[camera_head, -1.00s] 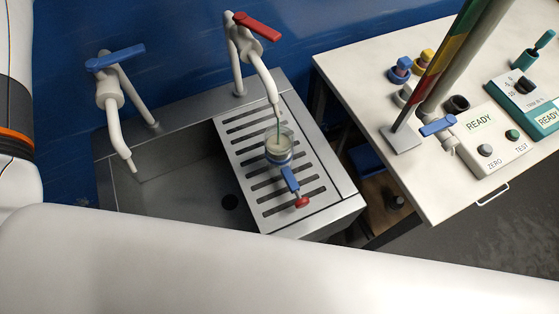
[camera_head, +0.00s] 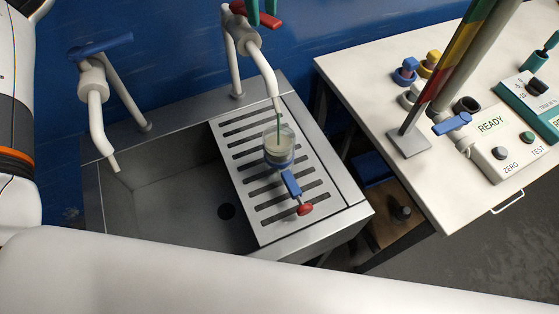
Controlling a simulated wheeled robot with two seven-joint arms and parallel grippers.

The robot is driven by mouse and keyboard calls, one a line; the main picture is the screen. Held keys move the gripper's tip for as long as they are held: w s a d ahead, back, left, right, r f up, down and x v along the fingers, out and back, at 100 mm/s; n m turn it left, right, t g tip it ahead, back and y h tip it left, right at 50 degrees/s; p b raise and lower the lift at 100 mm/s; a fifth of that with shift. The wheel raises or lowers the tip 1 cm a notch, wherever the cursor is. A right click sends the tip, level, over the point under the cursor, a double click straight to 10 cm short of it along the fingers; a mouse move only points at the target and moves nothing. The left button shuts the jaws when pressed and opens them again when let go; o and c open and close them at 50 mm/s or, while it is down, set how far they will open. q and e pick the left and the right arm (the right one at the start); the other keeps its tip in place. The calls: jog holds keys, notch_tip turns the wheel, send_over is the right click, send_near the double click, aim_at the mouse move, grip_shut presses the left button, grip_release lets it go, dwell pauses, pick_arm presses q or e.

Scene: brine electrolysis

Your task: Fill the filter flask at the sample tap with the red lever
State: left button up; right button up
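The red lever (camera_head: 238,9) sits on top of the right-hand tap, the sample tap (camera_head: 262,68), at the top edge of the head view. My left gripper (camera_head: 263,14) is at this lever; its two teal fingertips show apart, and they hide part of the lever. The filter flask (camera_head: 279,150) stands upright on the slotted drainboard under the spout. A thin green stream runs from the spout into its mouth, and pale liquid shows inside. Its blue side arm with a red end points toward the front. My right gripper is out of view.
A second tap with a blue lever (camera_head: 96,46) stands over the sink basin (camera_head: 178,205) at left. The white table (camera_head: 350,75) at right holds a READY instrument (camera_head: 499,145), a striped column (camera_head: 447,70) and blue and yellow fittings. My white arm crosses the foreground.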

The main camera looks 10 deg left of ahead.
pick_arm(q)
grip_shut()
